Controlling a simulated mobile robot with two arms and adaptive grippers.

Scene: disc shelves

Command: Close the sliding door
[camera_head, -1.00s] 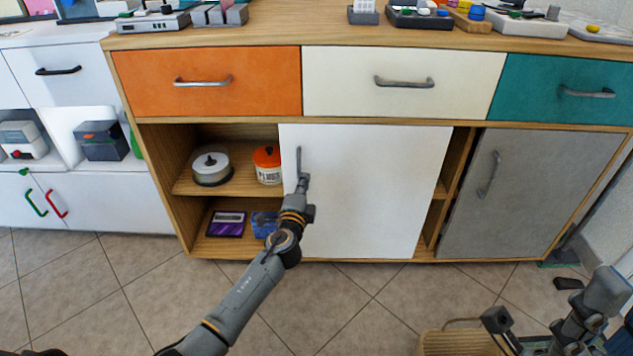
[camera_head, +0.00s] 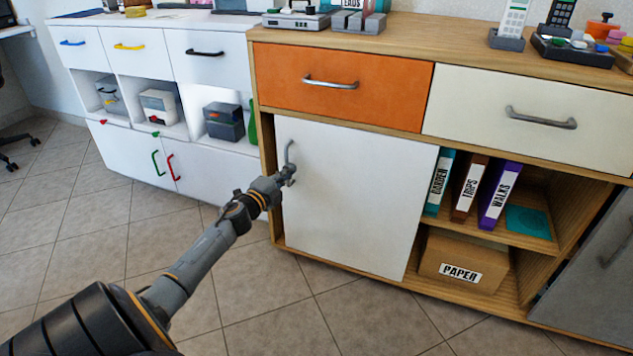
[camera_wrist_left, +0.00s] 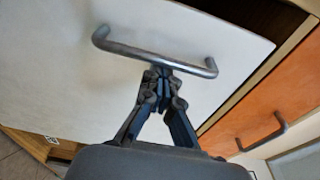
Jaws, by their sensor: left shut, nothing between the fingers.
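The white sliding door (camera_head: 345,200) stands upright below the orange drawer, over the left section of the wooden cabinet. Its grey bar handle (camera_head: 289,155) is near its left edge. My left gripper (camera_head: 286,178) is at the lower part of this handle, shut with nothing between its fingers. In the left wrist view the closed fingertips (camera_wrist_left: 160,72) meet the handle bar (camera_wrist_left: 155,55) near its middle; whether they press on it I cannot tell. A dark strip shows beyond the door's edge in that view. My right gripper is not in view.
The middle section right of the door is open, with several binders (camera_head: 470,188) above a PAPER box (camera_head: 463,262). A grey door (camera_head: 600,265) stands at far right. White cabinets (camera_head: 190,165) stand at left. The tiled floor in front is clear.

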